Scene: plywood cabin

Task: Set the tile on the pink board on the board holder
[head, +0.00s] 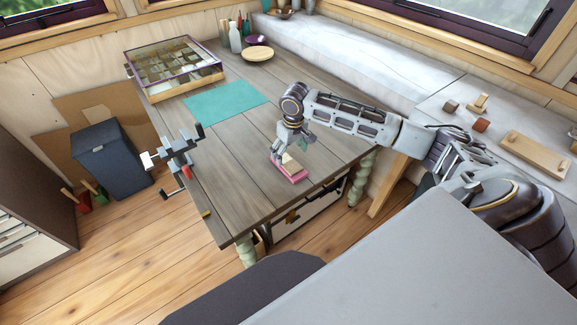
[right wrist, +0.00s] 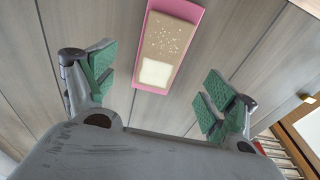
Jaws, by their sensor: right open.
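A pink board (head: 292,178) lies on the wooden table below my right gripper. In the right wrist view the pink board (right wrist: 193,15) carries a tan, white-speckled slab (right wrist: 168,38) with a pale cream square (right wrist: 155,73) at its near end. The cream square looks like the tile; I cannot tell if it is separate from the slab. My right gripper (head: 291,148) is open and empty, pointing down above the board. Its green-padded fingers stand wide apart in the wrist view, with the board beyond and between them. I cannot identify the board holder for certain. My left gripper is not in view.
A metal clamp (head: 176,158) is fixed at the table's left edge. A teal mat (head: 226,99), a glass-topped case (head: 172,62) and bottles (head: 235,38) stand farther back. Wooden pieces, including a long block (head: 535,155), lie on the right counter. The table's middle is clear.

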